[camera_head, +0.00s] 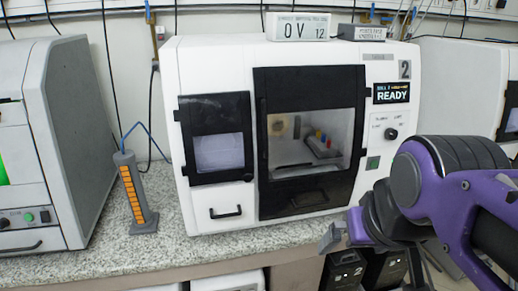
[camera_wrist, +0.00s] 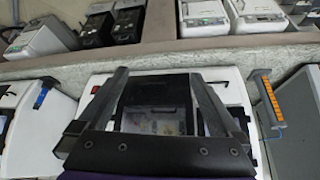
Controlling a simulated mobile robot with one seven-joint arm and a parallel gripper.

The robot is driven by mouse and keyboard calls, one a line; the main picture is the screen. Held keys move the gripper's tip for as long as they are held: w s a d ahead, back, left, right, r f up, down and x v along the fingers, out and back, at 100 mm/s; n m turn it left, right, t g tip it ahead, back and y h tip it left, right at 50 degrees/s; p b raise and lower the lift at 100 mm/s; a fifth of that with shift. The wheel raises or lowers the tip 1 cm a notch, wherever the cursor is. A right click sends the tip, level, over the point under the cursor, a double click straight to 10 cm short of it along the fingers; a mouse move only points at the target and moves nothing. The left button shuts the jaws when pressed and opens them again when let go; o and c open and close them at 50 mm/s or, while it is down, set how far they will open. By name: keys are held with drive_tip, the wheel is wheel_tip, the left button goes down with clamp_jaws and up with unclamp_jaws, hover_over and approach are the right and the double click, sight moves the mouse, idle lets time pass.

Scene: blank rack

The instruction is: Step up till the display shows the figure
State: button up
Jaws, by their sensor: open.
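The white machine (camera_head: 220,60) marked 2 stands on the counter. Its small dark display (camera_head: 390,93) at the upper right reads READY, with smaller text above too fine to read.
A dark-framed window door (camera_head: 310,75) and a drawer (camera_head: 224,205) are on the machine's front. An orange-striped tower (camera_head: 134,190) stands on the speckled counter (camera_head: 150,250) at left. Other machines flank it: a grey one (camera_head: 85,120) at left and a white one (camera_head: 450,80) at right.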

clamp_jaws()
idle(0.5)
idle(1.2)
